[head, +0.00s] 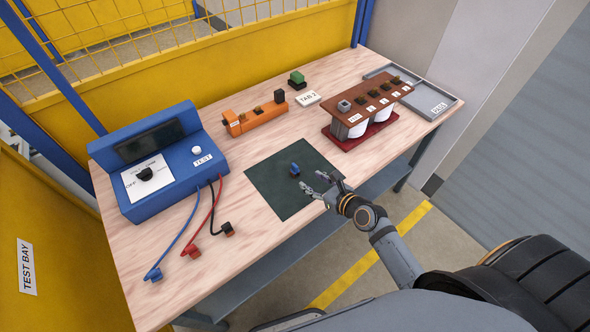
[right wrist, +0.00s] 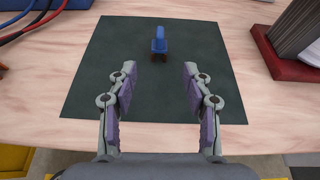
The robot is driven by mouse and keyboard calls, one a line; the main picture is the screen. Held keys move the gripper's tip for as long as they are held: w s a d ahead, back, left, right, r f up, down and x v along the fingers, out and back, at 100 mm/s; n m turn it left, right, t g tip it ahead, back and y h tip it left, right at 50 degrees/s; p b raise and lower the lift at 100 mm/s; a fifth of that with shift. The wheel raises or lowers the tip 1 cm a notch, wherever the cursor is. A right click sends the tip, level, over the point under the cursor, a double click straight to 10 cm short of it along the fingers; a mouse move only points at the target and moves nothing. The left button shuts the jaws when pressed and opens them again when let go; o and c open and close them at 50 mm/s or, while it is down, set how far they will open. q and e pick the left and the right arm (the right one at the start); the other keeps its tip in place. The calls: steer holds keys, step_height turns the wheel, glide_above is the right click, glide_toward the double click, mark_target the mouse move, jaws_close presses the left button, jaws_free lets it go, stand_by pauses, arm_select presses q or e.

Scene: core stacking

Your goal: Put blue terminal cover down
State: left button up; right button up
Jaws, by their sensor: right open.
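The blue terminal cover (head: 295,170) stands on the dark green mat (head: 270,195) on the table. In the right wrist view the cover (right wrist: 159,42) is upright on the mat (right wrist: 110,75), ahead of the fingertips and roughly midway between them. My right gripper (head: 325,189) is open and empty, just right of the cover in the head view and apart from it. In the right wrist view its two fingers (right wrist: 160,72) are spread wide with bare mat between them. My left gripper is in neither view.
A blue test box (head: 158,160) with blue, red and black leads stands at the left. An orange holder (head: 256,119), a green block (head: 297,79) and a "TAB 2" label (head: 308,98) lie at the back. A brown rack on a red base (head: 340,140) and a grey tray (head: 440,98) stand at the right.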

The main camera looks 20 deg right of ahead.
mark_target(297, 172)
steer(key=shift+w+m, duration=0.25)
steer(key=shift+m, duration=0.05)
steer(key=b+x, duration=0.1)
steer(key=x, duration=0.9)
steer(key=shift+a+f+b, duration=0.15)
steer(key=shift+f+b, duration=0.15)
steer(key=shift+b, duration=0.1)
steer(key=shift+s+r, duration=0.1)
steer(key=shift+s, duration=0.05)
steer(key=shift+c, duration=0.4)
jaws_close()
